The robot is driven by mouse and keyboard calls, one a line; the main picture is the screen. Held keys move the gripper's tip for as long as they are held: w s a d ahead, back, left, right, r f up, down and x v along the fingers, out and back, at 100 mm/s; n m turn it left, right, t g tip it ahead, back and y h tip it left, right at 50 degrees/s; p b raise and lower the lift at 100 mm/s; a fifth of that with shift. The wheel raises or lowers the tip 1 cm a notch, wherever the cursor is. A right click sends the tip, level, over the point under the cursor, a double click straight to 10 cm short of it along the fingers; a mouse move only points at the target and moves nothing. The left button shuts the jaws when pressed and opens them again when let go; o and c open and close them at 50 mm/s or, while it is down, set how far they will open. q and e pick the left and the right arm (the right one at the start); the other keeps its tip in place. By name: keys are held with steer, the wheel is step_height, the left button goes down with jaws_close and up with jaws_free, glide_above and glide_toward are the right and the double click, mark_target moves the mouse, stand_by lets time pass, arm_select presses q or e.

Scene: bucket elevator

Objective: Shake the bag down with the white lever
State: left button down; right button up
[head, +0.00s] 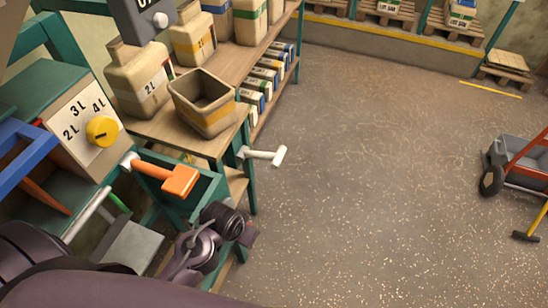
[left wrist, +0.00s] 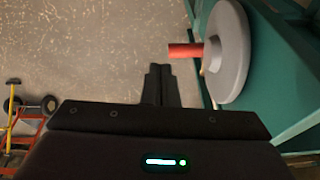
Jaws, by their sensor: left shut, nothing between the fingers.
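The white lever (head: 265,155), a pale T-shaped handle, sticks out to the right from the teal frame, below the shelf edge. My left gripper (left wrist: 159,68) shows in the left wrist view with its black fingers together and nothing between them. In the head view my dark left arm comes in at the lower left, and its far end is below the white lever, apart from it. I cannot make out the bag in either view. My right gripper is not in view.
An orange lever (head: 166,178) and a yellow dial (head: 102,131) are left of the white lever. A beige open bin (head: 203,112) stands above on the shelf. A grey wheel with a red knob (left wrist: 228,50) is right of my fingers. Open floor lies to the right.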

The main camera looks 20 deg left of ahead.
arm_select(q)
steer(key=w+r+n+t+h+b, duration=0.1)
steer(key=w+r+n+t, duration=0.1)
steer(key=w+r+t, duration=0.7)
steer(key=w+r, duration=0.4)
steer(key=w, duration=0.2)
steer(key=shift+w+t+b, duration=0.35)
steer(key=shift+w+t, duration=0.05)
steer(key=shift+a, duration=0.1)
glide_above(274, 158)
steer(key=f, duration=0.4)
steer(key=shift+s+a, duration=0.1)
steer(key=shift+s, duration=0.15)
step_height(274, 158, down, 2)
steer(key=shift+w+f, duration=0.15)
steer(key=shift+f, duration=0.1)
steer(key=shift+s+d+f, duration=0.15)
steer(key=shift+f, duration=0.3)
steer(key=shift+s+d+f, duration=0.1)
steer(key=shift+f, duration=0.35)
steer(key=shift+f, duration=0.1)
